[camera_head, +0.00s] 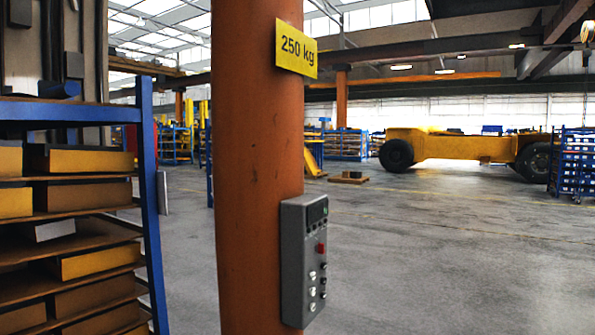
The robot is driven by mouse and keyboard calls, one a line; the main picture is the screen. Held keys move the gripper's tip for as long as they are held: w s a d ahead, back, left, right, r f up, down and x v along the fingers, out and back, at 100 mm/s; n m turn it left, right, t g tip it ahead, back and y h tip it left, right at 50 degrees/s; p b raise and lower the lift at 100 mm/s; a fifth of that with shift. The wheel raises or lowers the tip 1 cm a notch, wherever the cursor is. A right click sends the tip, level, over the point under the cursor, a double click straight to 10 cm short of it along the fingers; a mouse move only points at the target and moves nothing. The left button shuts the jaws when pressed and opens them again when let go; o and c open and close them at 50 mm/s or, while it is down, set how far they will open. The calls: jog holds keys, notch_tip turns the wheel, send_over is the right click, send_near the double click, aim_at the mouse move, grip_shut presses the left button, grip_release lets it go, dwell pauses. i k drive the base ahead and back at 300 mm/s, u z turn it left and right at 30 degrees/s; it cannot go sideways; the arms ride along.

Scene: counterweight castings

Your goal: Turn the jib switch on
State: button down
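An orange column (245,170) stands upright just left of the middle of the picture. A grey control box (292,262) is fixed to its right side. The box has a dark display (317,213) at the top, a red button or switch (320,248) below it, and several small light and dark knobs lower down. No label naming the jib switch can be read, and I cannot tell the switch's position. A yellow sign (296,50) reading "250 kg" is on the column above the box. My gripper is not in view.
A blue-framed shelf rack (152,205) with yellow and brown boxes stands close on the left. The grey floor (450,270) to the right of the column is clear. A yellow wheeled vehicle (460,147) and a blue rack (578,160) stand farther back.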

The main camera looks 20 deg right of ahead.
aim_at(319, 247)
jog(key=u, duration=2.55)
jog(key=k, duration=0.8)
jog(key=z, duration=1.55)
jog(key=i, duration=1)
jog(key=u, duration=0.05)
